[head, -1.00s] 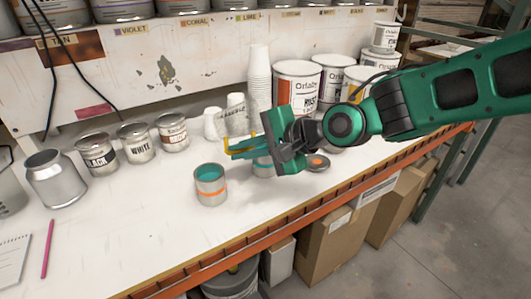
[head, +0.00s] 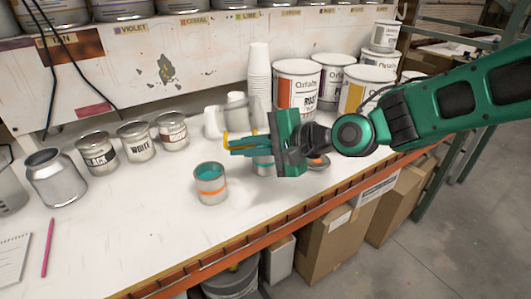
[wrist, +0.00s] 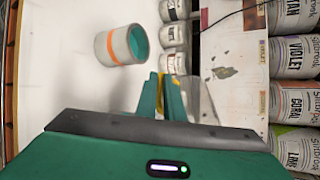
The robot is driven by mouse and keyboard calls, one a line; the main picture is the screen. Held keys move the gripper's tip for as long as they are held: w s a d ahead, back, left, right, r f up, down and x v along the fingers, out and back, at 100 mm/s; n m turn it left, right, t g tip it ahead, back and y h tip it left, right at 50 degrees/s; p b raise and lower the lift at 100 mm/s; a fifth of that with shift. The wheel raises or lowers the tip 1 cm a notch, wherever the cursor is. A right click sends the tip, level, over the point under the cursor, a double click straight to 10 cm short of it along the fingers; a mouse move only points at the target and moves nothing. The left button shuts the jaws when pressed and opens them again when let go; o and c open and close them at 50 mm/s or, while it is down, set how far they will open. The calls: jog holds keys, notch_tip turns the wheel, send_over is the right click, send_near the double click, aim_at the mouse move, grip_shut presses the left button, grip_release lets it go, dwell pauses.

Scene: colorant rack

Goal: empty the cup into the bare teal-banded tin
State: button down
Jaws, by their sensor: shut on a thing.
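My gripper (head: 236,145) is shut on a clear cup (head: 250,117), which is faint against the white cups behind it. I cannot tell its exact tilt or its contents. A grey tin (head: 262,167) stands just below the gripper, mostly hidden by it; its band and inside do not show. An orange-banded tin (head: 211,186) with teal inside stands upright and apart, left of the gripper. It also shows in the wrist view (wrist: 122,45), beyond my fingers (wrist: 166,97).
Black, white and brown labelled tins (head: 137,142) stand at the back left, near an open metal can (head: 55,180). Stacked white cups (head: 259,75) and large paint cans (head: 296,88) stand behind the gripper. A small dark tin with orange (head: 318,162) sits right.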

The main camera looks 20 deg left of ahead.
jog(key=shift+d+r+m+y, duration=0.1)
jog(key=shift+r+m+y, duration=0.3)
jog(key=shift+y, duration=0.8)
dwell(0.4)
notch_tip(320, 180, down, 2)
jog(key=n+h, duration=0.1)
jog(key=h, duration=0.4)
jog(key=shift+n+h, duration=0.3)
jog(key=shift+n, duration=0.1)
jog(key=shift+f, duration=0.1)
